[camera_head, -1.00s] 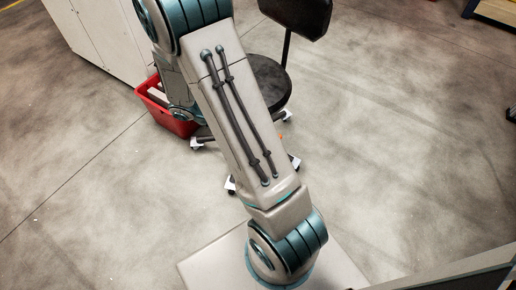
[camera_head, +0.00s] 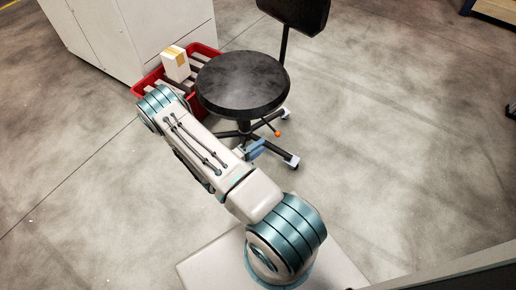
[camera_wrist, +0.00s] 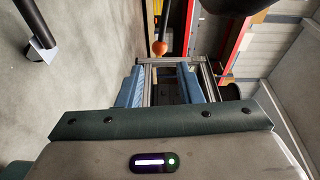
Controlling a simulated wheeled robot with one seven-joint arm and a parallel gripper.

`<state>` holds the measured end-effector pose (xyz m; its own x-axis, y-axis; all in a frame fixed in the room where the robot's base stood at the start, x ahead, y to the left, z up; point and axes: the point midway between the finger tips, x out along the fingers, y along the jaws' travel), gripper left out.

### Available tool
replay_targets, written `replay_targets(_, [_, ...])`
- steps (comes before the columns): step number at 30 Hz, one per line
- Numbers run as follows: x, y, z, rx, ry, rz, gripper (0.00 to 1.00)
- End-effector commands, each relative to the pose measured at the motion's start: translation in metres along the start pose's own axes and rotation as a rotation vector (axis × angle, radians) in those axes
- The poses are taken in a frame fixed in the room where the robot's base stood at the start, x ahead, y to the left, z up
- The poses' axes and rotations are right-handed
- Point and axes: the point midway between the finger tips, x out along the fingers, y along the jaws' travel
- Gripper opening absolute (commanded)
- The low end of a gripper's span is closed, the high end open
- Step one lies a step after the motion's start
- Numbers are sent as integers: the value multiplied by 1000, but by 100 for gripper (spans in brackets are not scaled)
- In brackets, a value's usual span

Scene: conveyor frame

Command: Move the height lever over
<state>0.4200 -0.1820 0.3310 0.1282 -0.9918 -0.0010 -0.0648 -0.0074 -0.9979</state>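The height lever (camera_head: 278,134) is a dark rod with an orange knob under the black chair seat (camera_head: 243,88). In the wrist view the lever's orange knob (camera_wrist: 159,47) shows ahead of my gripper (camera_wrist: 161,85), roughly centred between the fingers. My gripper's two blue fingers are apart with nothing between them. In the head view my gripper (camera_head: 255,149) is partly hidden by my arm and appears below and left of the knob. It looks apart from the lever.
A red crate (camera_head: 148,82) with a white and yellow box (camera_head: 175,63) stands behind the chair, against a white cabinet (camera_head: 110,40). The chair's wheeled legs (camera_head: 290,160) spread near my gripper.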

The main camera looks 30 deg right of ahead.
Motion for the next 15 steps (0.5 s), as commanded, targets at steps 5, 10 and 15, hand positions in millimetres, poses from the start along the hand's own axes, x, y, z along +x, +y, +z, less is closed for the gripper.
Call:
replay_targets(5, [13, 1, 0, -8, -2, -2, 33])
replay_targets(10, [37, 1, -1, -6, 1, -3, 33])
replay_targets(15, [63, 2, -1, -5, 2, -2, 33])
